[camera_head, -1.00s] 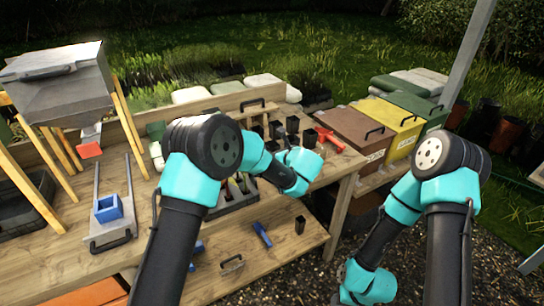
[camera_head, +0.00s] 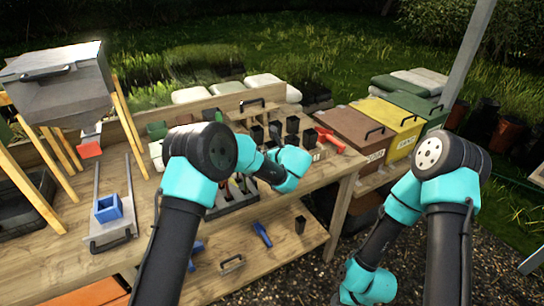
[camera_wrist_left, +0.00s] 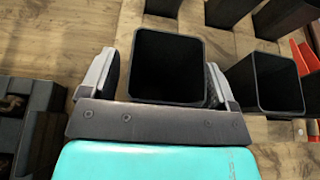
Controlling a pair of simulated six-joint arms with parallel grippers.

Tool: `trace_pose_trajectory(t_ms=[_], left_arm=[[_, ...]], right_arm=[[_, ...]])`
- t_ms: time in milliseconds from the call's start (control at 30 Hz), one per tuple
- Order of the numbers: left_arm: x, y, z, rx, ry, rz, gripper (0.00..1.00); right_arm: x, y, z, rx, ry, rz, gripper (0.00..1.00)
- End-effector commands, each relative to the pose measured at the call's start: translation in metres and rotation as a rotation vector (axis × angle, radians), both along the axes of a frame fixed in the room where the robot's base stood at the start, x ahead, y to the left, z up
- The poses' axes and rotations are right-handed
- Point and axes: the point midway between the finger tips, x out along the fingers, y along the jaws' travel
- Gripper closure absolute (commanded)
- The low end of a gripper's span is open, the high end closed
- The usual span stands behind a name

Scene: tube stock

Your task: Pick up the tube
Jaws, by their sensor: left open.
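Several black square open-topped tubes stand on the wooden bench, such as one (camera_head: 292,125) in the head view. In the left wrist view one black tube (camera_wrist_left: 166,62) stands between the two fingers of my left gripper (camera_wrist_left: 160,84), which is open. The right finger is close to the tube's side; I cannot tell whether it touches. My left wrist hides the gripper in the head view. A second tube (camera_wrist_left: 278,82) stands just right of the fingers. My right arm hangs at the right, and its gripper is out of view.
More dark tubes stand beyond in the wrist view. A red tool (camera_head: 330,140) lies right of the tubes. A brown box (camera_head: 350,130) and a yellow box (camera_head: 392,120) stand farther right. A blue block (camera_head: 108,208) and a hopper (camera_head: 62,85) are at the left.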

Motion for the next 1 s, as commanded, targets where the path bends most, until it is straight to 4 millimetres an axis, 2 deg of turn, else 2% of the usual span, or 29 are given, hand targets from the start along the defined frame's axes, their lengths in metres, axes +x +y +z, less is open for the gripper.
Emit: trace_pose_trajectory(t_ms=[233,767,1000], left_arm=[[-0.0002,-0.0001,0.0002,0.0,0.0,0.0,0.19],[-0.0002,-0.0001,0.0002,0.0,0.0,0.0,0.7],[-0.0002,-0.0002,0.0007,0.0,0.0,0.0,0.71]], right_arm=[[0.0,0.0,0.0,0.0,0.0,0.0,0.57],[0.0,0.0,0.0,0.0,0.0,0.0,0.57],[0.0,0.0,0.0,0.0,0.0,0.0,0.57]])
